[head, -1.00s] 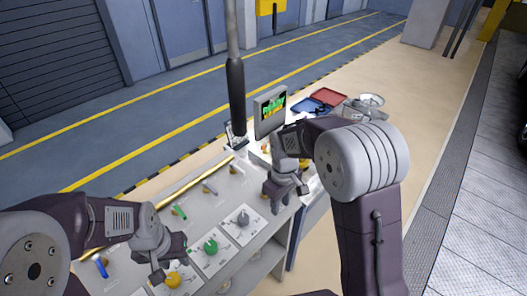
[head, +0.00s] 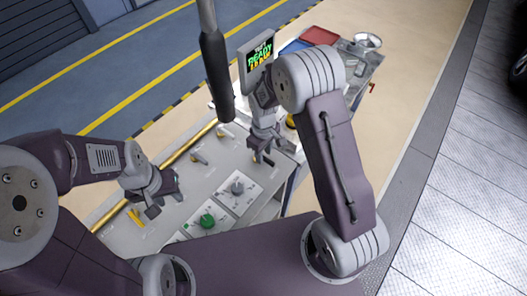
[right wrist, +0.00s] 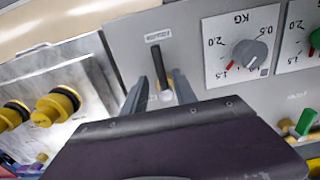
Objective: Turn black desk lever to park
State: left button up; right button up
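The black desk lever (right wrist: 158,66) shows in the right wrist view as a slim bar on the grey panel, below a small label, with a pale round pivot at its lower end. My right gripper (right wrist: 160,88) is open, with one finger on each side of the lever's lower part; I cannot tell whether either touches it. In the head view my right gripper (head: 262,152) is low over the desk's right end and hides the lever. My left gripper (head: 164,204) looks open and empty above the desk's left part.
A grey dial (right wrist: 250,52) and a green dial (head: 207,221) sit beside the lever. A screen (head: 258,57) reading READY stands behind. Yellow knobs (right wrist: 60,105) are left of the panel in the wrist view. A black-handled pole (head: 215,75) hangs over the desk.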

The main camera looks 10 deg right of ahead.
jog(key=shift+s+r, duration=0.1)
jog(key=shift+s, duration=0.45)
jog(key=shift+w, duration=0.3)
grip_shut()
dwell(0.7)
